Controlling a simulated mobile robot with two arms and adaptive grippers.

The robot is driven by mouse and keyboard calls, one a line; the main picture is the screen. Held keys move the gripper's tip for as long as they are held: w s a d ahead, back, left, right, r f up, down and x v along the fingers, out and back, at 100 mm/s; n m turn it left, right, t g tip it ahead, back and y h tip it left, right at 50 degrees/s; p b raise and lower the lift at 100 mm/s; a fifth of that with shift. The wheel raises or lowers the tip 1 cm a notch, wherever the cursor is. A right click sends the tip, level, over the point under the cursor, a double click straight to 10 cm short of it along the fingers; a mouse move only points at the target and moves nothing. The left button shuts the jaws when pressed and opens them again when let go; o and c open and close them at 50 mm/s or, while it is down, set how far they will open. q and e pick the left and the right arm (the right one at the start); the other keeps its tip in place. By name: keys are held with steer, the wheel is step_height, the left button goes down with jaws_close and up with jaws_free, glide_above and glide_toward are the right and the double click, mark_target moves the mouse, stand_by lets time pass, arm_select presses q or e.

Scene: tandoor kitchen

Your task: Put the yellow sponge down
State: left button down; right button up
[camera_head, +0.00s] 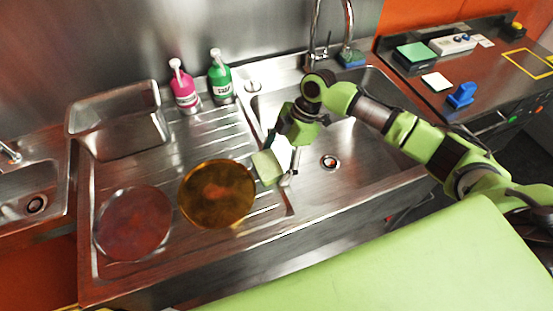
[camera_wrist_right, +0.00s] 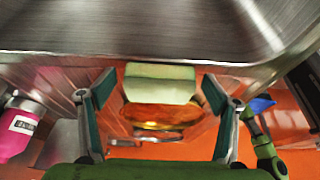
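The yellow sponge (camera_head: 267,167), a pale yellow-green block, shows over the drainboard's right edge, close to the amber plate's right rim in the head view. My right gripper (camera_head: 279,168) points down at it over the divide between drainboard and basin. In the right wrist view the sponge (camera_wrist_right: 160,84) lies between the fingertips of the right gripper (camera_wrist_right: 160,92). The fingers stand apart, with a narrow gap on each side of the sponge. Whether the sponge rests on the steel is hard to tell. My left gripper is not in view.
An amber plate (camera_head: 216,194) and a reddish round plate (camera_head: 134,223) lie on the drainboard. Pink (camera_head: 184,90) and green (camera_head: 220,82) bottles stand behind. The basin (camera_head: 345,150) at right is empty. A blue item (camera_head: 461,95) stands on the right counter.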

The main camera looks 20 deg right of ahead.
steer(key=shift+r, duration=0.1)
steer(key=shift+r, duration=0.4)
steer(key=b+v, duration=0.3)
steer(key=v, duration=0.8)
steer(key=shift+d+r, duration=0.25)
steer(key=shift+r, duration=0.1)
